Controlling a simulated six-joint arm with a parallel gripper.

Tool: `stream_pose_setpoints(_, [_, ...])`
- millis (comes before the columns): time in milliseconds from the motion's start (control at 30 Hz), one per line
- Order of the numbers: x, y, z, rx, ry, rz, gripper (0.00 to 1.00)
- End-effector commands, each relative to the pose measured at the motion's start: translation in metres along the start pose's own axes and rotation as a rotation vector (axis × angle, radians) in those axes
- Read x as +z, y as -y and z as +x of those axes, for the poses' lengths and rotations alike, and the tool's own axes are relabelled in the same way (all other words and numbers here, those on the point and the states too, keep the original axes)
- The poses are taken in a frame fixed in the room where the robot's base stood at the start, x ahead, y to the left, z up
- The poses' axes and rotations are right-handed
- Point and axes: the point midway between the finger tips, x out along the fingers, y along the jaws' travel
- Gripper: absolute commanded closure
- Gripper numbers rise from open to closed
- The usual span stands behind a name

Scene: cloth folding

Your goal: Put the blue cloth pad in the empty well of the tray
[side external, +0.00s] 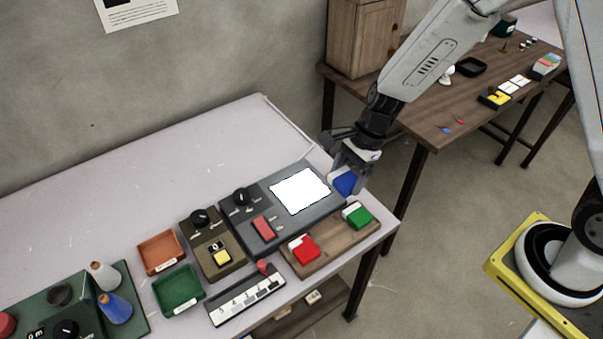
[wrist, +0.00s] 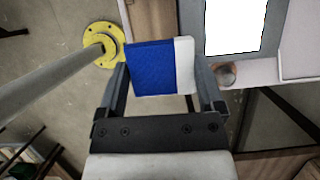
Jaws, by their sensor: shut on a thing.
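The blue cloth pad (side external: 343,182), with a white band along one edge in the wrist view (wrist: 150,68), is held between the two fingers of my gripper (side external: 349,168). The gripper is shut on it, above the right end of the grey console and apart from the tray. The wooden tray (side external: 331,240) lies at the table's front right edge. A red and white pad (side external: 304,249) sits at its left end and a green and white pad (side external: 357,215) at its right end. The bare wood between them shows no pad; the well's outline is unclear.
The grey console (side external: 322,212) with a bright white screen (side external: 299,191) stands just behind the tray. A red-knobbed slider strip (side external: 246,297), a brown box (side external: 213,249), an orange tray (side external: 161,252) and a green tray (side external: 178,290) lie to the left. The table's back is clear.

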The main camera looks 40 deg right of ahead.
Motion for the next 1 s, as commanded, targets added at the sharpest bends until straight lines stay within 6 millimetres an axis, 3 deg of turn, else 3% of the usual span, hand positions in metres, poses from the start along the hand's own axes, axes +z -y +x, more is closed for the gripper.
stream_pose_setpoints(233, [-0.0004,-0.0097,-0.0049,-0.001,0.000,0.001,0.78])
stream_pose_setpoints(800, [-0.0003,-0.0103,-0.0050,0.000,0.000,0.000,0.78])
stream_pose_setpoints(1000, [0.0015,-0.0105,0.0031,0.002,0.003,-0.003,0.78])
